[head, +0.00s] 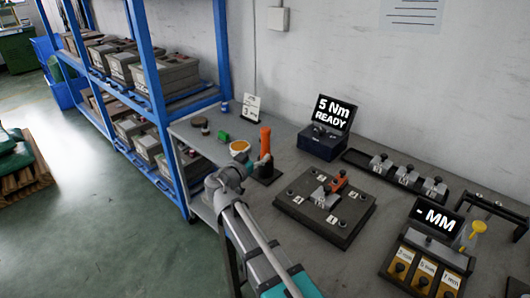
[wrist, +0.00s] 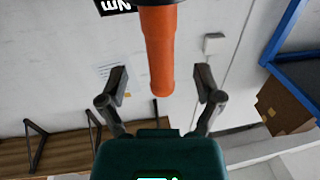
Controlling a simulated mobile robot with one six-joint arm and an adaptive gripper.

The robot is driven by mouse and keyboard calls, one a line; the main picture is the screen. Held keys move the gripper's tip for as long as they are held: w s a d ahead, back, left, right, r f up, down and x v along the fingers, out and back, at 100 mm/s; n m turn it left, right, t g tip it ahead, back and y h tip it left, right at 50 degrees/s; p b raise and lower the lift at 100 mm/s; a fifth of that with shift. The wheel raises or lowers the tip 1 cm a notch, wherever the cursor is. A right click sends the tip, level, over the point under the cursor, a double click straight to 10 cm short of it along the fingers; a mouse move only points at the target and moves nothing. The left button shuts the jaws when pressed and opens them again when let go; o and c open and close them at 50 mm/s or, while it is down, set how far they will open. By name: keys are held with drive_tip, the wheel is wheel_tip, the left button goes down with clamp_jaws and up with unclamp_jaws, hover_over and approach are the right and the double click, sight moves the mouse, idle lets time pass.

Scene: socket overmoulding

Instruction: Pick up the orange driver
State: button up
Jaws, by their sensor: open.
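The orange driver (head: 265,142) stands upright in a dark stand (head: 266,176) on the grey bench, handle up. In the wrist view the orange handle (wrist: 160,55) hangs down from the top edge, between my two spread fingers, with a visible gap on each side. My gripper (head: 259,162) is open and beside the driver, low on its handle. I cannot tell from the head view whether a finger touches it. The driver's lower part is hidden by my gripper and the stand.
A dark plate with numbered posts (head: 325,212) lies just right. Behind stand a "5 Nm READY" display box (head: 322,145) and a rack of M-marked blocks (head: 397,174). A blue shelf (head: 150,90) borders the bench.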

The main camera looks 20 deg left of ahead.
sight(263, 149)
drive_tip(key=shift+x, duration=2.6)
drive_tip(key=shift+f, duration=0.1)
drive_tip(key=shift+c, duration=0.3)
clamp_jaws()
